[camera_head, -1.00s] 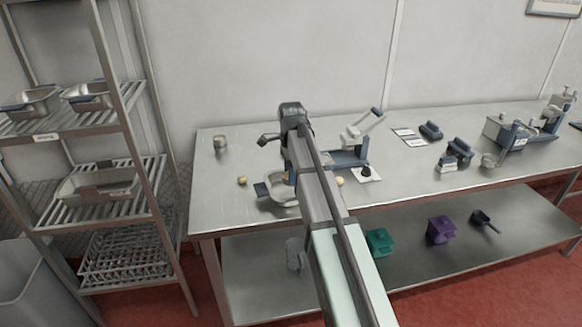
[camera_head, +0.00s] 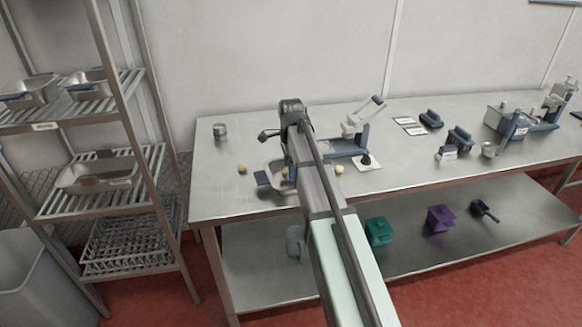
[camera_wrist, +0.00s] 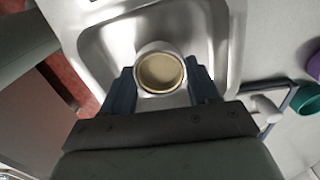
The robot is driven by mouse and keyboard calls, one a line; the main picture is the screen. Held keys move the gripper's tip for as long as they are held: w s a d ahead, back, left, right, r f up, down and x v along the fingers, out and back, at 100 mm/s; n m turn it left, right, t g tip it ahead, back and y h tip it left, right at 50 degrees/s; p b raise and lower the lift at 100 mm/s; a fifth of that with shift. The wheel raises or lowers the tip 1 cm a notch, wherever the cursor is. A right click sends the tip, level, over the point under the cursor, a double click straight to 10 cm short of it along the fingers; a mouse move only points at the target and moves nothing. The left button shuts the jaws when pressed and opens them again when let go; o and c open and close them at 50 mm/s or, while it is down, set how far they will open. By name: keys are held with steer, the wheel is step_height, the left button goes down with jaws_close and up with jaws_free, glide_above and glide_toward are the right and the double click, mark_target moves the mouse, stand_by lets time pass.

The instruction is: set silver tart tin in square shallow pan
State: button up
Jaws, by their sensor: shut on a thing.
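The silver tart tin (camera_wrist: 162,72) is a small round cup with a pale tan inside, seen from above in the wrist view. My gripper (camera_wrist: 162,80) has its blue fingers on either side of the tin and is shut on it. The square shallow pan (camera_wrist: 99,45) is a shiny metal tray with rounded corners, and the tin shows within its outline. I cannot tell whether the tin touches the pan floor.
A small grey cylinder (camera_head: 219,132) stands at the table's back left. A blue-and-white lever device (camera_head: 352,140) is close behind on the right. A metal rack (camera_head: 100,150) stands left of the table. The table's front left is clear.

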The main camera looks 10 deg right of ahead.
steer(key=shift+f, duration=0.6)
stand_by(1.3)
steer(key=o, duration=1.1)
steer(key=shift+o, duration=0.6)
steer(key=shift+r, duration=3.5)
steer(key=shift+o, duration=0.4)
steer(key=shift+d, duration=0.1)
